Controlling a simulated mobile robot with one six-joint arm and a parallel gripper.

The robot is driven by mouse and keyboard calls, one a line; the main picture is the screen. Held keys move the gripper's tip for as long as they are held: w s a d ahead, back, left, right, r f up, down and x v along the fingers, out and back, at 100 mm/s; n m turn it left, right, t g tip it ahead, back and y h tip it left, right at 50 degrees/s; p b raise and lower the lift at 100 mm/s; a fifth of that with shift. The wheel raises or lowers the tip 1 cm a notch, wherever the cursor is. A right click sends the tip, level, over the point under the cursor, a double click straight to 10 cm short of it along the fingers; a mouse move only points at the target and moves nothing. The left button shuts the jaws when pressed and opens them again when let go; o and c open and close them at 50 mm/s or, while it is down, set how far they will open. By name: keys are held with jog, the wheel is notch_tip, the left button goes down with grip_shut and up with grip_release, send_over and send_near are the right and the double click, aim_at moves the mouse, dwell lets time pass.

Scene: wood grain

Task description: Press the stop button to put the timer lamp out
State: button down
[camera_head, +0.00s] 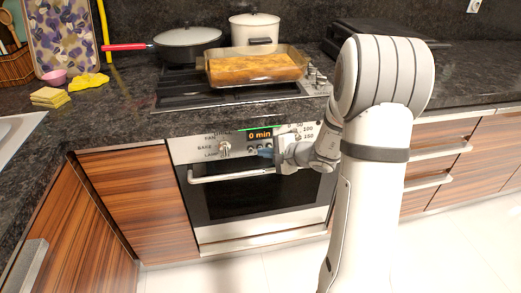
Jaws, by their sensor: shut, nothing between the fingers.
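The oven's control panel (190,149) has a dark timer display (260,134) with "0 min" lit in orange. A thin bright green strip (262,127) shows just above the display. Small round buttons (251,149) sit in a row under the display; their labels are too small to read, so I cannot tell which is the stop button. My gripper (265,153) is shut and empty, its bluish tip at the panel just under the display and over part of the button row. I cannot tell whether it touches a button.
A knob (225,148) sits left of the display. The oven door handle (225,176) runs below my gripper.

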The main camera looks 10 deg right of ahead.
jog(key=shift+s+b, duration=0.6)
jog(key=shift+s, duration=0.3)
jog(key=s+b, duration=0.3)
jog(key=s, duration=0.3)
dwell(0.7)
